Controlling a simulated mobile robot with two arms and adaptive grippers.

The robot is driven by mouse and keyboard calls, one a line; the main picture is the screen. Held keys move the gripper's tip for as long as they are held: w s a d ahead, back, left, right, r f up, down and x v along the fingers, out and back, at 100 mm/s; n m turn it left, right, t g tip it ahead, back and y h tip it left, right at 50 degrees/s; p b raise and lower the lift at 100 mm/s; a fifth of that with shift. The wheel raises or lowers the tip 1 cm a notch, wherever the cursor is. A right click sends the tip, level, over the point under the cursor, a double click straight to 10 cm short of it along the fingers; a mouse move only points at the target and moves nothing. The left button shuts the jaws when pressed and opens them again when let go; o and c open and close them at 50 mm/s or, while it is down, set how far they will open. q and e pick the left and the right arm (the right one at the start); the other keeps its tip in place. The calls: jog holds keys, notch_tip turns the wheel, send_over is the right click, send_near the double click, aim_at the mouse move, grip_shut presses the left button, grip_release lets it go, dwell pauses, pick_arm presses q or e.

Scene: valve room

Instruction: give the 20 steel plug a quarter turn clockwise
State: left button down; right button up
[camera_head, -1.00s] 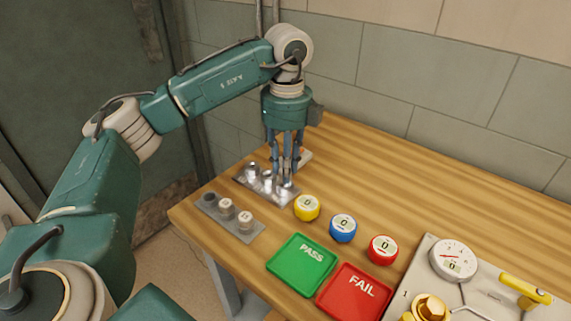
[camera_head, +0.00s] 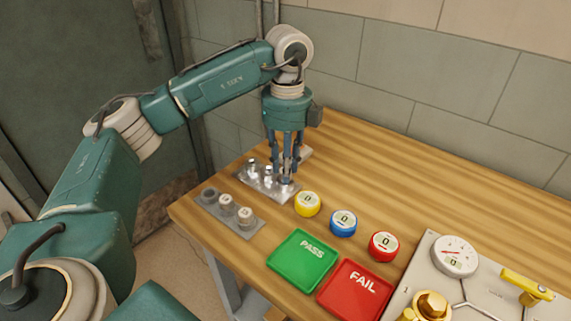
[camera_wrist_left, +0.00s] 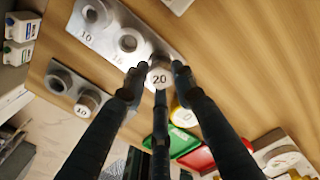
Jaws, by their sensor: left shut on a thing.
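The 20 steel plug (camera_wrist_left: 159,77) shows in the left wrist view with "20" on its pale top, at the end of the steel plate (camera_wrist_left: 113,47). My left gripper (camera_wrist_left: 158,72) points down with its fingers shut around this plug. In the head view the left gripper (camera_head: 284,176) is at the right end of the steel plate (camera_head: 268,190), and its fingers partly hide the plug. The plug still appears to be at the plate; how deep it sits cannot be told. My right gripper is not in view.
A second grey plate (camera_head: 231,221) with small plugs lies in front. Yellow (camera_head: 307,204), blue (camera_head: 343,223) and red (camera_head: 383,246) gauges stand to the right. A green PASS tray (camera_head: 302,261), red FAIL tray (camera_head: 354,291) and test rig (camera_head: 470,285) lie beyond. The back right tabletop is clear.

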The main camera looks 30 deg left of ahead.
pick_arm(q)
jog(key=shift+f, duration=0.4)
dwell(0.9)
jog(key=m, duration=0.3)
jog(key=shift+f, duration=0.1)
dwell(0.8)
jog(key=shift+m+p, duration=0.4)
jog(key=shift+m, duration=1.1)
jog(key=shift+s+f, duration=0.1)
jog(key=shift+m, duration=1.5)
